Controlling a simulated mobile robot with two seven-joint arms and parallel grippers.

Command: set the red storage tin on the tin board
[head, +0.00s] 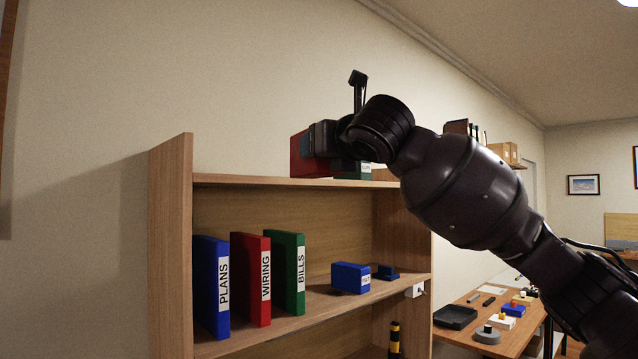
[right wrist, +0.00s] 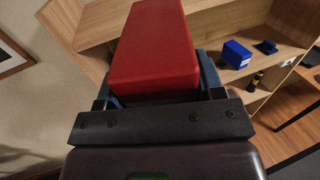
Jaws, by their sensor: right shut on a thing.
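The red storage tin (head: 300,157) is in my right gripper (head: 318,140), in front of the wall around the height of the bookcase's top board (head: 260,181). In the head view the gripper and arm cover part of the tin. In the right wrist view the red tin (right wrist: 155,50) sticks out from between the fingers (right wrist: 157,92). Whether it touches the top board cannot be told. I cannot make out which surface is the tin board. A green box with a white label (head: 352,174) shows partly behind my right arm at the top board. My left gripper is not in view.
The shelf (head: 280,327) below holds blue (head: 211,285), red (head: 250,280) and green (head: 287,272) binders, a blue labelled box (head: 350,278) and a small dark blue item (head: 385,272). A wooden table (head: 468,338) with several small items stands at the right.

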